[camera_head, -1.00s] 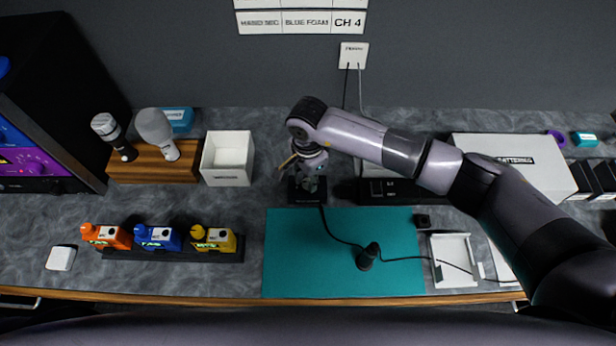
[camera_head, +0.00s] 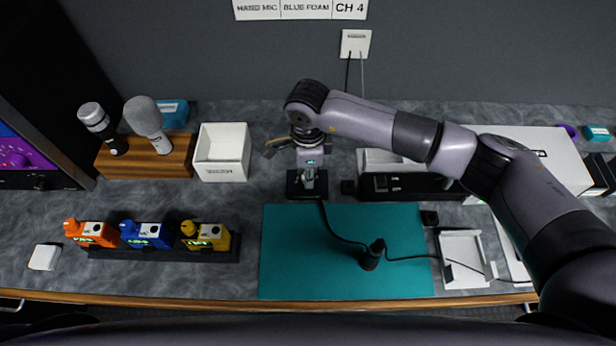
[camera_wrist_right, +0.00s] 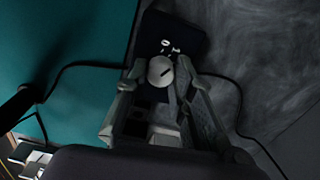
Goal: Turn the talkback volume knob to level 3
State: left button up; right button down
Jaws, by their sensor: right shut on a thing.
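The talkback box (camera_head: 294,190) is a small black unit behind the teal mat, with a cable running from it. In the right wrist view, the box (camera_wrist_right: 192,40) carries a round pale grey knob (camera_wrist_right: 160,70) with a short dark line on its face. Small white marks show beside the knob, too small to read. My right gripper (camera_head: 309,180) points down at the box. Its fingers (camera_wrist_right: 157,76) are on either side of the knob and shut on it. In the head view the gripper hides the knob. My left gripper is not in view.
A teal mat (camera_head: 300,260) lies in front with a gooseneck microphone (camera_head: 372,254) and its cable. A white bin (camera_head: 222,152) stands left of the box. A long black device (camera_head: 400,187) is close on the right. Several coloured units sit on a rack (camera_head: 160,254).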

jog(key=m+b, duration=0.2)
jog(key=m, duration=0.1)
jog(key=m+b, duration=0.3)
jog(key=shift+f+m+b, duration=0.2)
jog(key=shift+m+b, duration=0.1)
jog(key=shift+b, duration=0.05)
jog(key=m+b, duration=0.2)
jog(key=m, duration=0.1)
jog(key=shift+r+b, duration=0.1)
jog(key=shift+b, duration=0.2)
jog(key=shift+r+m+b, duration=0.15)
jog(key=shift+m+b, duration=0.65)
jog(key=shift+m, duration=0.5)
jog(key=c, duration=1.4)
grip_release()
jog(key=shift+o, duration=0.2)
